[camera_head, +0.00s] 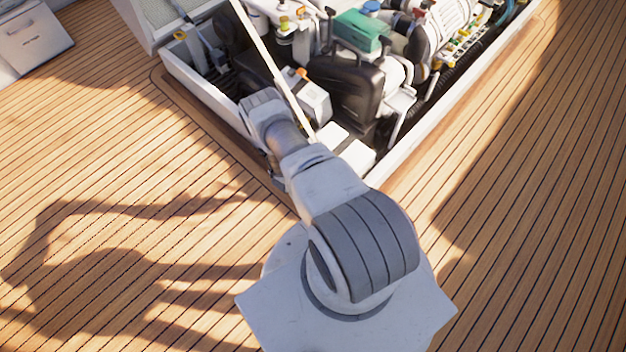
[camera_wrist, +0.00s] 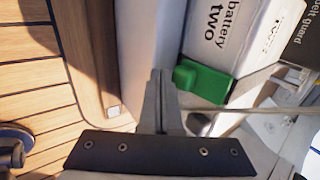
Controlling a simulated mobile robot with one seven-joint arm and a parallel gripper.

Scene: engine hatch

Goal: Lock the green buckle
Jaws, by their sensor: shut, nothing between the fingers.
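The green buckle (camera_wrist: 203,80) shows in the wrist view as a bright green block against the lower edge of the white box marked "battery two" (camera_wrist: 232,35). My gripper (camera_wrist: 160,74) is shut and empty, its fingertips just left of the buckle in the picture. I cannot tell whether they touch it. A dark rounded piece (camera_wrist: 199,124) lies below the buckle. Whether the buckle is latched is not clear. In the head view my arm reaches to the hatch's near left edge; the gripper and the buckle cannot be made out there.
The open hatch has a raised white rim (camera_head: 440,105) around the engine bay. A white pole (camera_head: 272,65) slants across the bay. A dark tank (camera_head: 345,85) and a green engine part (camera_head: 362,30) stand inside. The wooden deck (camera_head: 100,130) around is clear.

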